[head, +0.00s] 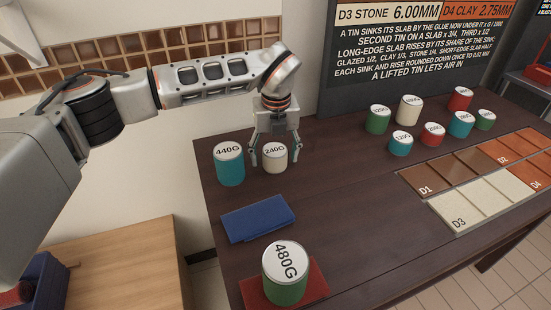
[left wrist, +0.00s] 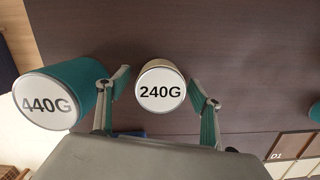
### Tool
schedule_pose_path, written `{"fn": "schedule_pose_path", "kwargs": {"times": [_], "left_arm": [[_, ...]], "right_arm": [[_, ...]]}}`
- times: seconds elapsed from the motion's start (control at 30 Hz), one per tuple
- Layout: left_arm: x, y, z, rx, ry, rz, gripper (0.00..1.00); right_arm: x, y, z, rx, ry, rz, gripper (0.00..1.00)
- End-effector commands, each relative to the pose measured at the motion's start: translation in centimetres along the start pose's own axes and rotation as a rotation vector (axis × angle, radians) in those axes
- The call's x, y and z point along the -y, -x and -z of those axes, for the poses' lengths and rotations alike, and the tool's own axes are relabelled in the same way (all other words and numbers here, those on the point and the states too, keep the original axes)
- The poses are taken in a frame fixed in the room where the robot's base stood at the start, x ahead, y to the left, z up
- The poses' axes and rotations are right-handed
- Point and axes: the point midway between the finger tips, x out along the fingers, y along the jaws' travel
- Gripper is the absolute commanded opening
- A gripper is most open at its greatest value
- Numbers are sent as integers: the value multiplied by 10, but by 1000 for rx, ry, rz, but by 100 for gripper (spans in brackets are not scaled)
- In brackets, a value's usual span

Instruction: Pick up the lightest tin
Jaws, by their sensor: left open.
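The cream tin marked 240G (head: 275,166) stands upright near the table's back left. My left gripper (head: 275,150) is above it with its fingers open, one on each side. In the left wrist view the 240G tin (left wrist: 161,88) sits between the open fingers. The teal 440G tin (head: 229,170) stands just left of it. The green 480G tin (head: 285,289) stands on a red slab (head: 319,274) at the front. Several smaller-looking tins stand at the back right, among them a teal one (head: 400,147) that seems to read 120G. My right gripper is not in view.
A blue slab (head: 257,219) lies bare between the 240G and 480G tins. Brown, orange and cream tiles marked D1 to D4 lie at the right, with the D3 tiles (head: 468,207) nearest. A dark sign board (head: 420,60) stands behind. The table's middle is clear.

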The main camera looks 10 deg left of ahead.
Motion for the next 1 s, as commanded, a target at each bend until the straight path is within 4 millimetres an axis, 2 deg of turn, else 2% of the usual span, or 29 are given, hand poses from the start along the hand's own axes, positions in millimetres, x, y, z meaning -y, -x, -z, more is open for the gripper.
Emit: {"fn": "schedule_pose_path", "kwargs": {"times": [0.17,0.3,0.33,0.37,0.77,1.0], "left_arm": [[1,4,-1,4,0,3,65],[1,3,-1,4,-1,2,29],[1,3,-1,4,-1,2,21],[0,3,-1,4,-1,2,17],[0,8,-2,5,-1,2,17],[1,37,-5,11,-2,5,17]], "right_arm": [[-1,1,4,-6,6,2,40],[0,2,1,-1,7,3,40],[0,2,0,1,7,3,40],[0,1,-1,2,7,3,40],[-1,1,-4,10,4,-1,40],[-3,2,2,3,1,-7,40]]}}
